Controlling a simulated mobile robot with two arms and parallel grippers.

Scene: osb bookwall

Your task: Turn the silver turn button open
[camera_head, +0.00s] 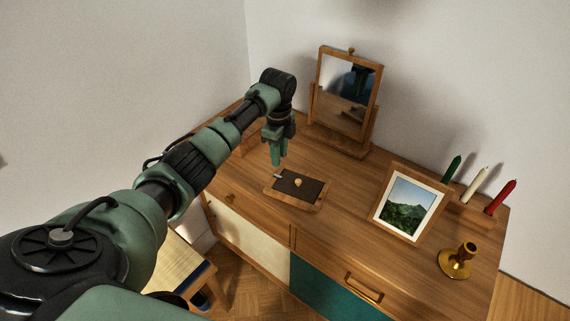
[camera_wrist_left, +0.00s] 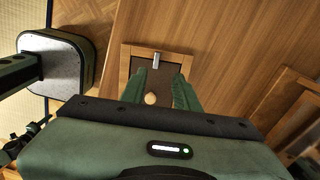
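The silver turn button (camera_head: 278,176) is a small metal bar at the left edge of a wood-framed dark panel (camera_head: 311,206) lying on the dresser top. It also shows in the left wrist view (camera_wrist_left: 156,60), on the frame's far edge, reaching over the dark panel. A round wooden knob (camera_head: 298,182) sits on the panel. My left gripper (camera_head: 276,163) points down just above the turn button, apparently without touching it. In the left wrist view the fingers (camera_wrist_left: 160,80) are apart with nothing between them. My right gripper is in neither view.
A tilting mirror (camera_head: 347,95) stands behind the panel. A framed landscape picture (camera_head: 405,208), a brass candlestick (camera_head: 456,262) and a holder with green, white and red candles (camera_head: 480,185) stand to the right. Bare dresser top (camera_head: 345,185) lies between panel and picture. A stool (camera_head: 180,268) stands in front.

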